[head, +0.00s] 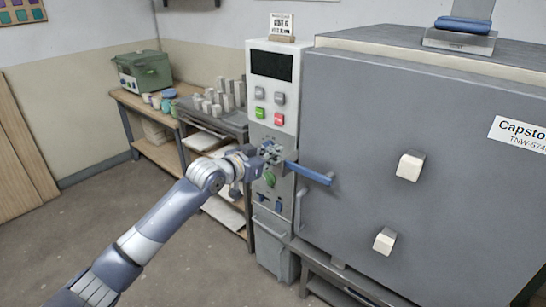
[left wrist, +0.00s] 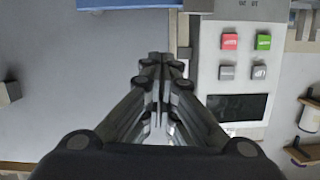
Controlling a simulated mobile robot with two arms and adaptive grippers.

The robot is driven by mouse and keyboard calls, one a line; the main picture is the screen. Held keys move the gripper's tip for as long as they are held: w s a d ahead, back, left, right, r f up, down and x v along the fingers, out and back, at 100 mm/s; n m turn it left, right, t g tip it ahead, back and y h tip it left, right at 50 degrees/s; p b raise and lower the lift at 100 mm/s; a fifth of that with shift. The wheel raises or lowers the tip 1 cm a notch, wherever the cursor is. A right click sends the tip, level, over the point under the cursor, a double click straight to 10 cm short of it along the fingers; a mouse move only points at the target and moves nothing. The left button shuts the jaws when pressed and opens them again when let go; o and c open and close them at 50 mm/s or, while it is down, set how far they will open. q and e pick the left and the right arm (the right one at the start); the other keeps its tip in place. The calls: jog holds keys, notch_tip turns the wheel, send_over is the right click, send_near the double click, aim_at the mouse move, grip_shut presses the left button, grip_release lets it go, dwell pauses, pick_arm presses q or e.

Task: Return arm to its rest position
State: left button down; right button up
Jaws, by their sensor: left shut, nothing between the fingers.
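My left arm reaches in from the lower left of the head view. Its gripper (head: 270,152) is in front of the kiln's control panel (head: 286,98), below the red and green buttons and beside the blue handle (head: 312,173). In the left wrist view the fingers (left wrist: 160,62) are together and empty. The panel's buttons and dark screen (left wrist: 238,107) show to their right in that view. Whether the fingertips touch anything cannot be told. My right gripper is not in view.
The large grey kiln (head: 400,130) fills the right side. A workbench (head: 160,118) with a green box (head: 143,70), small jars and several grey cylinders stands behind my arm. The floor (head: 110,215) at the left is clear.

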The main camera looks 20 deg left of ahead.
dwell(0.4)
pick_arm(q)
jog(key=s+a+f+n+g+y, duration=0.1)
jog(key=s+a+f, duration=0.15)
jog(key=f, duration=0.95)
jog(key=s+a+f+n+g+y, duration=0.15)
jog(key=s+f, duration=0.25)
jog(key=f, duration=0.9)
jog(key=s+a+f+n+g+y, duration=0.1)
jog(key=s+a+f+g+y, duration=0.15)
jog(key=f, duration=0.95)
jog(key=s+d+f+g, duration=0.1)
jog(key=s+f+g, duration=0.2)
jog(key=s+f, duration=1.5)
jog(key=s+d+f+g, duration=0.1)
jog(key=s+f, duration=0.3)
jog(key=s, duration=0.8)
jog(key=s+d+f+g, duration=0.2)
jog(key=s+f, duration=0.3)
jog(key=s, duration=0.7)
jog(key=s+d+f+m+g, duration=0.1)
jog(key=s+f, duration=0.4)
jog(key=s, duration=0.8)
jog(key=shift+d+f+g, duration=0.25)
jog(key=shift+d+g, duration=0.45)
jog(key=shift+d, duration=0.5)
